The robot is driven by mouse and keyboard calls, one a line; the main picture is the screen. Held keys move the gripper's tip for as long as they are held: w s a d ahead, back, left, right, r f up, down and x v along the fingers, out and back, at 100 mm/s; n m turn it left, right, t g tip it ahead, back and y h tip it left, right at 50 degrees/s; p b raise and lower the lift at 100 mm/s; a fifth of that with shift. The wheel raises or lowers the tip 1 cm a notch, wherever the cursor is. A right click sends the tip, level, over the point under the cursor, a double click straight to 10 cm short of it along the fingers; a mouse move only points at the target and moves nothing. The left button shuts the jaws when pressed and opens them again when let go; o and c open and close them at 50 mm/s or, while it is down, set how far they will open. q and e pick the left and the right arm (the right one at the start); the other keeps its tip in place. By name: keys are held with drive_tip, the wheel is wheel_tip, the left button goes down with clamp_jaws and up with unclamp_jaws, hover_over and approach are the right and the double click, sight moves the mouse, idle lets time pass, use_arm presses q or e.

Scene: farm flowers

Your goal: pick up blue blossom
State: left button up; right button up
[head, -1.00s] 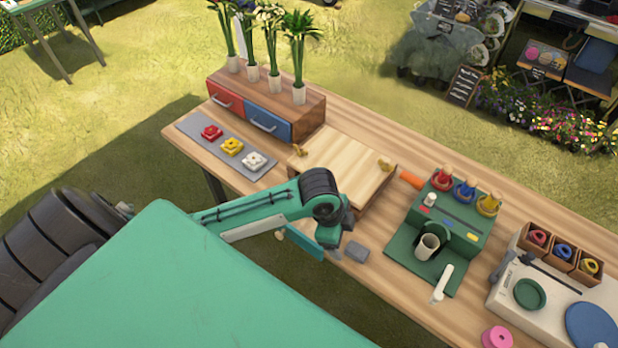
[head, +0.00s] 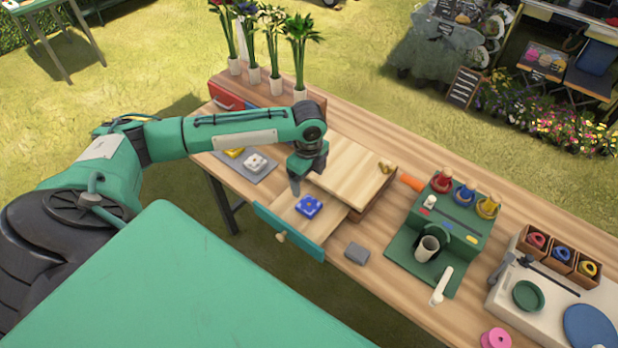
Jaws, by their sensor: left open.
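The blue blossom (head: 309,206) lies in the pulled-out drawer (head: 337,213) of the wooden box (head: 350,166). The drawer has a teal front with a round knob. My left gripper (head: 295,187) points down above the drawer, just left of and a little above the blossom. Its jaws are open and nothing shows between them; the fingertips are small in the picture. My right gripper is not in view.
A grey mat (head: 262,174) with a white blossom (head: 256,162) and a yellow one lies left of the box, partly behind my left arm. Vases with flowers stand behind. A grey block (head: 357,253) lies right of the drawer. A green stand (head: 440,240) is further right.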

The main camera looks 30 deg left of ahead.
use_arm(q)
hover_over(308, 204)
drive_tip(key=f, duration=0.4)
drive_tip(key=shift+w+a+f+p, duration=0.2)
drive_tip(key=shift+w+f+p, duration=0.05)
drive_tip(key=shift+w+p, duration=0.1)
drive_tip(key=f, duration=0.1)
drive_tip(key=f+p, duration=0.1)
drive_tip(key=f, duration=0.1)
drive_tip(key=f+p, duration=0.1)
drive_tip(key=shift+s+d+f, duration=0.1)
drive_tip(key=shift+s+f, duration=0.25)
drive_tip(key=shift+f, duration=0.3)
drive_tip(key=c, duration=1.1)
drive_tip(key=shift+o, duration=0.2)
drive_tip(key=shift+r, duration=0.1)
